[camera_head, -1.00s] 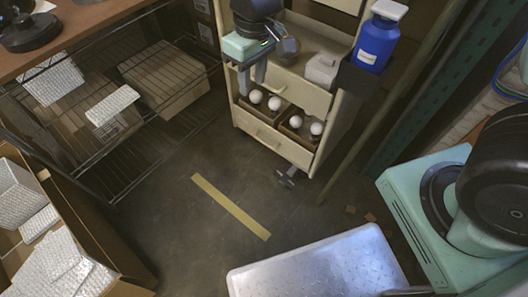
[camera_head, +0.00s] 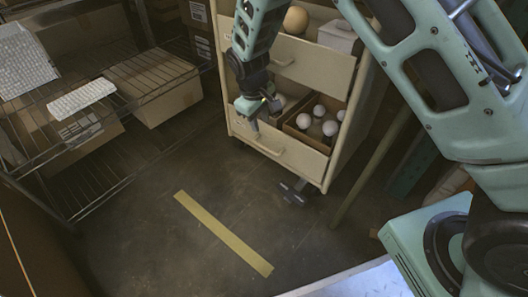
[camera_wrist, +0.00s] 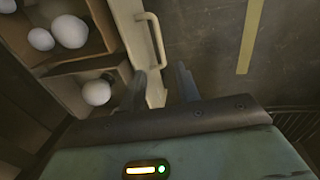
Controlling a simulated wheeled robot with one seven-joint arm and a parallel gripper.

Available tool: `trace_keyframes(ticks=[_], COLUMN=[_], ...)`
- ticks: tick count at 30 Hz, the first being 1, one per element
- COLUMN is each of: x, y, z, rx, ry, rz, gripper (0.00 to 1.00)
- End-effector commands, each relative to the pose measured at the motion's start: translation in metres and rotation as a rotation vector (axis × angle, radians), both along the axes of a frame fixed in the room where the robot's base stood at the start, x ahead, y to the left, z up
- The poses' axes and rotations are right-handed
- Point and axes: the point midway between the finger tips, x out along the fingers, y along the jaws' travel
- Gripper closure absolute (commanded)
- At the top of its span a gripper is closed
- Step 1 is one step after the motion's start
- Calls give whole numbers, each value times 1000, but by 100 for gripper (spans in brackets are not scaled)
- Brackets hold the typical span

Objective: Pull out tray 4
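A cream drawer cart (camera_head: 346,150) stands at upper centre in the head view. Its lowest drawer (camera_head: 290,153) is open and holds white bulbs (camera_head: 319,111) in brown boxes; no tray number is legible. My gripper (camera_head: 256,128) points down at the left part of this drawer's front. In the wrist view my gripper (camera_wrist: 158,76) is open, its fingers apart with the drawer front (camera_wrist: 142,60) between them. The left finger is on the bulb side, the right one on the floor side. The drawer's handle (camera_wrist: 152,40) lies beyond the fingertips. Contact cannot be told.
An upper drawer (camera_head: 310,65) above holds a tan ball (camera_head: 295,20) and a white box (camera_head: 337,36). A wire rack with cartons (camera_head: 150,82) stands left. Floor with a yellow strip (camera_head: 222,232) is clear before the cart. A silver surface (camera_head: 360,282) is at the bottom.

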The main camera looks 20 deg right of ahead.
Motion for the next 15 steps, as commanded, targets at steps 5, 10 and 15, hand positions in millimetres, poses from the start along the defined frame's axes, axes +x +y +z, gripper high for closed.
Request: trace_keyframes(ticks=[5,10,15], x=[2,3,6], y=[-2,-5,-9], z=[-9,-29,-59], rx=[-3,-3,-4], ry=[-1,0,1], rz=[0,-1,-2], gripper=[68,68,68])
